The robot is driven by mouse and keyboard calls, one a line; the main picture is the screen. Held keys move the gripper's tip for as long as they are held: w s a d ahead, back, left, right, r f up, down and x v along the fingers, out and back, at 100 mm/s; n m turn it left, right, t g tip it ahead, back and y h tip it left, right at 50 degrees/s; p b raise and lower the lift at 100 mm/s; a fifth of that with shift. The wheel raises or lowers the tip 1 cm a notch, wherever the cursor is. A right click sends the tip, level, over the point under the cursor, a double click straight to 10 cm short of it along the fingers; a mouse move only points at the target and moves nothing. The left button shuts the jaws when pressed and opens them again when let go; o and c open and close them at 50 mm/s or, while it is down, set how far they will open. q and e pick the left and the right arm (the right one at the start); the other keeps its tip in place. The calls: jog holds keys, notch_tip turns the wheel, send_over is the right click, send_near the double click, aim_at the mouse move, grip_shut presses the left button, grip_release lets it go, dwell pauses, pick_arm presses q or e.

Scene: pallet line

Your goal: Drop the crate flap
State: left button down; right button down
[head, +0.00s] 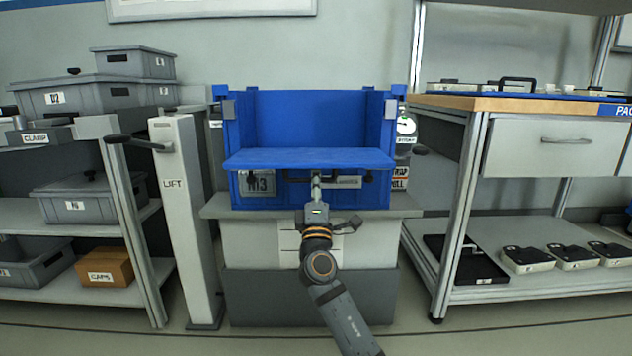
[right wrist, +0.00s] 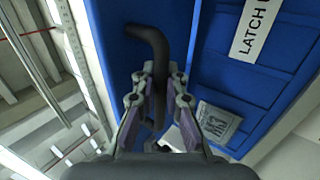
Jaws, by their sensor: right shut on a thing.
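The blue crate (head: 262,192) stands on a grey-and-white stand, with its open front facing me. Its flap (head: 308,158) is folded outward and looks about level, above the lower front wall. My right gripper (head: 316,184) is below the flap's front edge. In the right wrist view its fingers (right wrist: 160,82) are closed around a dark bent handle (right wrist: 155,42) by a blue panel. A label whose readable part says LATCH (right wrist: 256,28) and a grey card (right wrist: 217,122) show on the blue wall there. My left gripper is not in view.
A post marked LIFT (head: 178,215) with a dark-tipped lever stands left of the crate. A shelf with grey bins (head: 85,200) is further left. A wood-topped bench (head: 470,103) stands at the right. Floor in front is clear.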

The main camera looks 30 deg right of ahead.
jog(key=shift+s+a+r, duration=0.1)
jog(key=shift+r, duration=0.05)
jog(key=c, duration=1.7)
grip_release()
jog(key=shift+r, duration=0.1)
jog(key=shift+o, duration=0.2)
jog(key=shift+s, duration=0.1)
jog(key=v, duration=1.2)
